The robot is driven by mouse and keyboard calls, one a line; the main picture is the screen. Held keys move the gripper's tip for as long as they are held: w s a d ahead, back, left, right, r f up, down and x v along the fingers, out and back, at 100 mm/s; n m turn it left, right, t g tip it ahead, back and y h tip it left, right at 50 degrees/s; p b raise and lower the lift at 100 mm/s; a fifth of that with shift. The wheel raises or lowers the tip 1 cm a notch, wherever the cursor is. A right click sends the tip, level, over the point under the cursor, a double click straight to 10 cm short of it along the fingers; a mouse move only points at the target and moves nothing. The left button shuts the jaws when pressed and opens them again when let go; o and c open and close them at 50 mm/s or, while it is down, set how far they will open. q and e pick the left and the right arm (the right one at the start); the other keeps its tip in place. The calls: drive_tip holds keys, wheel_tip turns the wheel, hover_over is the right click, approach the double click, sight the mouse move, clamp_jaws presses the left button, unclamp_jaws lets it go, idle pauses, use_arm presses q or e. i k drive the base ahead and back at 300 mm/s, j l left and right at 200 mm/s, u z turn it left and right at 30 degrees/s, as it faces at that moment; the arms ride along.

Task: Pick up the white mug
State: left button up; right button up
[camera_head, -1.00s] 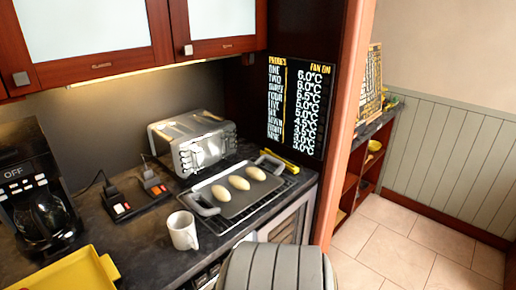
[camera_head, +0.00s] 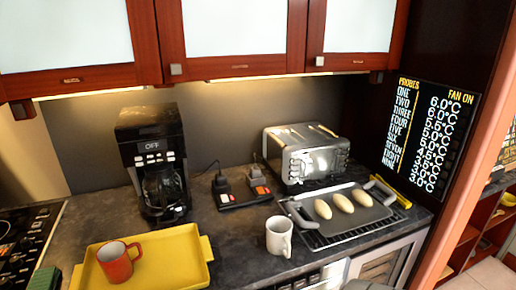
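The white mug (camera_head: 279,236) stands upright on the dark countertop (camera_head: 232,252), near its front edge. It is to the left of the grey tray with the pale oval items and to the right of the yellow tray. Nothing is touching the mug. Neither of my grippers can be made out in the head view. A grey rounded shape shows at the bottom edge, below and right of the mug, and I cannot tell a gripper in it.
A yellow tray (camera_head: 190,272) holds a red mug (camera_head: 118,264). A coffee maker (camera_head: 150,150), a power strip (camera_head: 243,198) and a toaster (camera_head: 306,155) stand behind. A grey tray (camera_head: 365,221) holds three oval items on a rack. Cabinets hang above.

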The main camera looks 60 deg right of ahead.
sight(278, 228)
drive_tip(key=z, duration=1.85)
